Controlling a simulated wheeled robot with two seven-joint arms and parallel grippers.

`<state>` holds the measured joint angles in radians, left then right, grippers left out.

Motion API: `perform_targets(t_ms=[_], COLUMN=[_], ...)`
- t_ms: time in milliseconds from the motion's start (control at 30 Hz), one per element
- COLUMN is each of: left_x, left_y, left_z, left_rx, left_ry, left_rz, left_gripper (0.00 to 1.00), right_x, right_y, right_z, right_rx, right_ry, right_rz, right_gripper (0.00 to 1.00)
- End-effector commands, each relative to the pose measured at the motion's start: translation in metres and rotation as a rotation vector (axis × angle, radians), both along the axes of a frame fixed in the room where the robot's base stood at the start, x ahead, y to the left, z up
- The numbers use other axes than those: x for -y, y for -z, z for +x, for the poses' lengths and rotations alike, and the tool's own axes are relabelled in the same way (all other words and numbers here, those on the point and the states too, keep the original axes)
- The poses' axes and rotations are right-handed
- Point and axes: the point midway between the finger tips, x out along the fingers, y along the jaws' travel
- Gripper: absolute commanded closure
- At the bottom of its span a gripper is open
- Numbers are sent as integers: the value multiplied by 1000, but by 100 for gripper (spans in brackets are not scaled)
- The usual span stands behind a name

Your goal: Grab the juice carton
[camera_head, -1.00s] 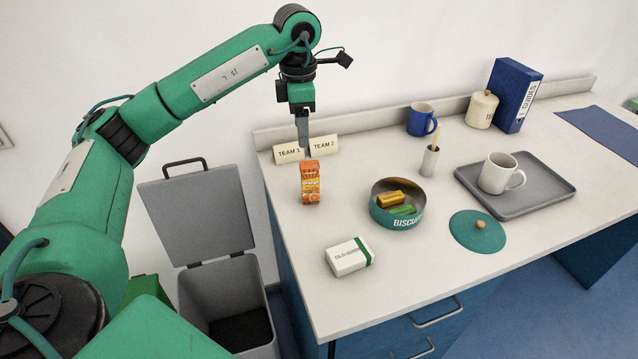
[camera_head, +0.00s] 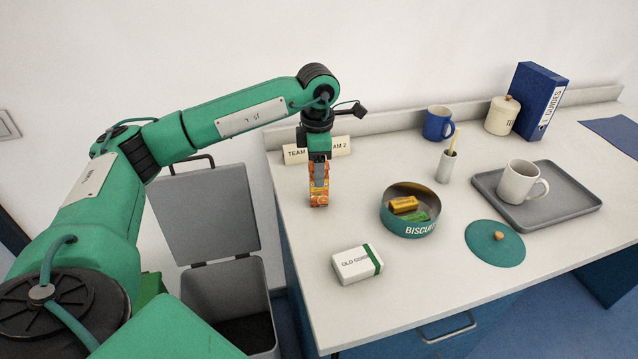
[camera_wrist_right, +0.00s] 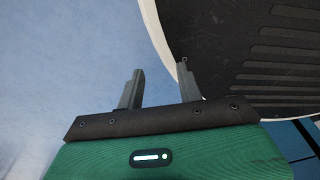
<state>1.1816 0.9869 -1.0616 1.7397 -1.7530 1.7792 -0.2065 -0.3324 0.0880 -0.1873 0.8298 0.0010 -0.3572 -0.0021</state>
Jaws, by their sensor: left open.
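The orange juice carton (camera_head: 319,199) stands upright near the left end of the white counter in the head view. My left gripper (camera_head: 320,184) points straight down at the carton, with its fingers over the carton's upper part. The gripper is open, and it hides much of the carton. Whether a finger touches the carton cannot be told. My right gripper (camera_wrist_right: 158,88) shows in the right wrist view, its two fingers apart with nothing between them.
Two team cards (camera_head: 297,155) stand behind the carton. A biscuit tin (camera_head: 409,225), its lid (camera_head: 494,242) and a white-and-green box (camera_head: 357,264) lie nearby. A grey tray (camera_head: 563,205) holds a white mug. An open grey bin (camera_head: 228,292) stands left of the counter.

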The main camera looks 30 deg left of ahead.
Motion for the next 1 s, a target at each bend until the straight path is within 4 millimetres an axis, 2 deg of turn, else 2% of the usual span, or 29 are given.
perform_targets(t_ms=[200,333,467,633,900,1000], left_x=[0,0,0,0,0,0], left_y=[28,45,50,50,50,50], left_z=[3,3,4,4,4,4], left_rx=[-4,-3,-1,0,0,0], left_ry=[0,0,0,0,0,0], left_rz=[0,0,1,0,0,0], left_gripper=[40,40,40,40,93,94], right_x=[3,5,5,3,-2,-2], right_y=[-7,-5,-3,-3,-4,-5], right_z=[-14,-24,-27,-22,-12,-12], right_rx=[-9,-22,-22,-15,-5,-5], right_ry=[-1,-2,-2,-2,-2,-2], right_rz=[-1,-4,-4,-1,4,4], right_gripper=[64,64,64,64,64,64])
